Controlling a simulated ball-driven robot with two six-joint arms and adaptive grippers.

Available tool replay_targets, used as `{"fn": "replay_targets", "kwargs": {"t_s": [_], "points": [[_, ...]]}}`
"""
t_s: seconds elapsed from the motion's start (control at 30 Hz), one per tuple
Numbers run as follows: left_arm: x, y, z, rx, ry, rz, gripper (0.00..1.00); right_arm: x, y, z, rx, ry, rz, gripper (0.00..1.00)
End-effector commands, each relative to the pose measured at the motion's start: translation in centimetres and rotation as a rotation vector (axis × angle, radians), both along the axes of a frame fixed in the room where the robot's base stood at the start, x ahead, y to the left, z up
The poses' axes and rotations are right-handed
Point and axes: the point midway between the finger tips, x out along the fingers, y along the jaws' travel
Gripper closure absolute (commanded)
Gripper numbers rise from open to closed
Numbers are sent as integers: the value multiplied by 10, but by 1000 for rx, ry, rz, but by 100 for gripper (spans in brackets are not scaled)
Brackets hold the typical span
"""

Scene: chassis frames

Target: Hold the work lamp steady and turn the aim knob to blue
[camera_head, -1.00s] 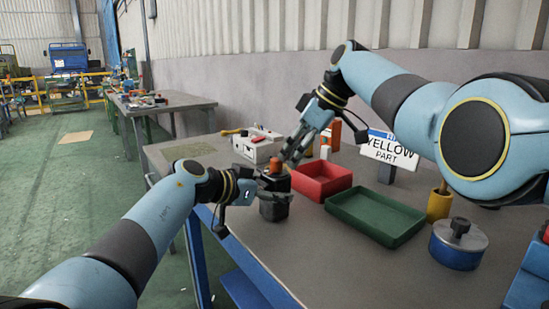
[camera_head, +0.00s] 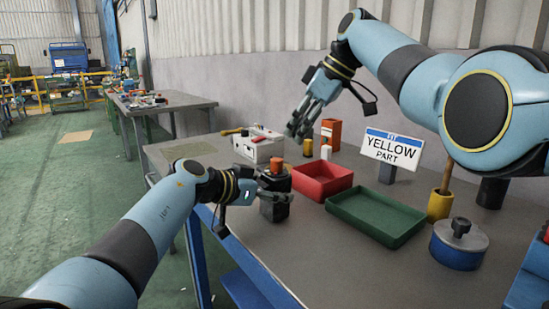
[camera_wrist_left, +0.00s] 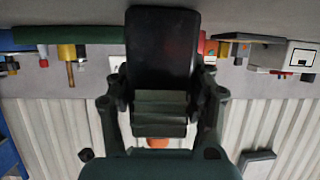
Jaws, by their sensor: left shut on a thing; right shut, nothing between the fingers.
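The work lamp (camera_head: 275,207) is a dark, blocky body standing on the bench near its left edge. An orange-red knob (camera_head: 276,165) is on its top; I cannot tell which colour it is aimed at. My left gripper (camera_head: 268,189) is shut around the lamp's body below the knob. In the left wrist view the dark lamp body (camera_wrist_left: 162,50) is between the fingers, and part of the orange knob (camera_wrist_left: 158,143) shows behind the gripper. My right gripper (camera_head: 298,128) is shut and empty, raised above and behind the lamp, apart from it.
A red tray (camera_head: 322,195) and a green tray (camera_head: 350,213) lie right of the lamp. A white box (camera_head: 258,148) and an orange box (camera_head: 331,130) stand behind. A "YELLOW PART" sign (camera_head: 392,149), yellow cup (camera_head: 439,206) and blue tin (camera_head: 459,256) are further right.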

Motion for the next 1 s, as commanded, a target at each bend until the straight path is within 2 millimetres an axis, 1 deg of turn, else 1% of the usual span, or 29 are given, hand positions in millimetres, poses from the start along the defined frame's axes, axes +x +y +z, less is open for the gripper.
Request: {"fn": "replay_targets", "kwargs": {"t_s": [0.03, 0.4, 0.43, 0.6, 0.63, 0.9, 1.0], "points": [[-3, 1, -9, 7, 15, -3, 93, 0, 0, 3, 0, -1, -1, 100], [-3, 1, -9, 7, 15, -3, 93, 0, 0, 5, 1, 0, 0, 100], [-3, 1, -9, 7, 15, -3, 45, 0, 0, 5, 1, 0, 0, 100], [-2, 1, -6, 4, 9, -2, 23, 0, 0, 5, 1, 0, 0, 100], [-2, 1, -5, 4, 8, -1, 20, 0, 0, 5, 1, 0, 0, 100], [-1, 1, -2, 2, 4, -1, 20, 0, 0, 5, 1, 0, 0, 100], [-4, 5, 0, 1, 2, 0, 20, 0, 0, 5, 1, 0, 0, 100]]}}
